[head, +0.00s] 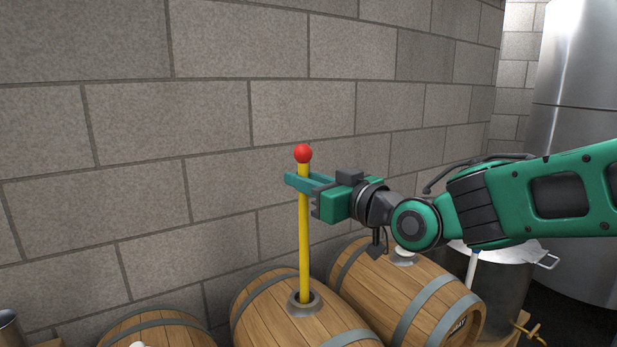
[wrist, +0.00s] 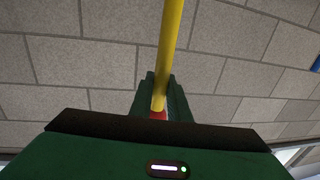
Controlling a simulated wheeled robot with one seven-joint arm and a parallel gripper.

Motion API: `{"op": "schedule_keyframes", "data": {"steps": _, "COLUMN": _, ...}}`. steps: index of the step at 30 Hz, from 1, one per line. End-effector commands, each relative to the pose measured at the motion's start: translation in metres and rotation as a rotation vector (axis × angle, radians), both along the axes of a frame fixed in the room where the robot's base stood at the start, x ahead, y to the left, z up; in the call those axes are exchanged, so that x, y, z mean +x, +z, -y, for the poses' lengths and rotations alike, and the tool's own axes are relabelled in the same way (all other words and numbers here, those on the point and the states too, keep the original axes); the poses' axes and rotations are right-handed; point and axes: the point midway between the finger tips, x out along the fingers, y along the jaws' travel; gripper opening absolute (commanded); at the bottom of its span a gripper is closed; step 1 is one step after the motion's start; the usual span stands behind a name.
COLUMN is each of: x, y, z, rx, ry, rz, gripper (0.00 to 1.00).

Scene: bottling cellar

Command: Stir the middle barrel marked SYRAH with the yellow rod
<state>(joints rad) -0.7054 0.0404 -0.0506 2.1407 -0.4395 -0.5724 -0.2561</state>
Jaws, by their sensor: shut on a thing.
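The yellow rod (head: 304,235) with a red ball (head: 303,153) on its top stands nearly upright in the head view. Its lower end goes into the open hole of the middle barrel (head: 270,308), and the part inside is hidden. My green gripper (head: 303,182) is shut on the rod just below the red ball. The rod also shows between the fingers in the wrist view (wrist: 170,55). No SYRAH mark shows on the part of the middle barrel in view.
Another barrel (head: 395,285) with a pale bung lies to the right, under my arm. A third barrel (head: 160,330) lies at the lower left, partly cut off. A metal pot (head: 500,285) and a tall steel tank (head: 575,150) stand at the right. A block wall (head: 200,120) is behind.

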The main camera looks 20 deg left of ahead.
Motion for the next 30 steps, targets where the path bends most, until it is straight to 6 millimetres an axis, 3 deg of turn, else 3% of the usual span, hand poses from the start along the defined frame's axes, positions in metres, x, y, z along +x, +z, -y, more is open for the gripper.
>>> {"op": "schedule_keyframes", "data": {"steps": 14, "x": 0.0, "y": -0.006, "z": 0.0, "rx": -0.001, "ry": 0.0, "rz": -0.001, "gripper": 0.0}}
{"op": "schedule_keyframes", "data": {"steps": 30, "x": 0.0, "y": -0.028, "z": 0.0, "rx": 0.0, "ry": 0.0, "rz": -0.001, "gripper": 0.0}}
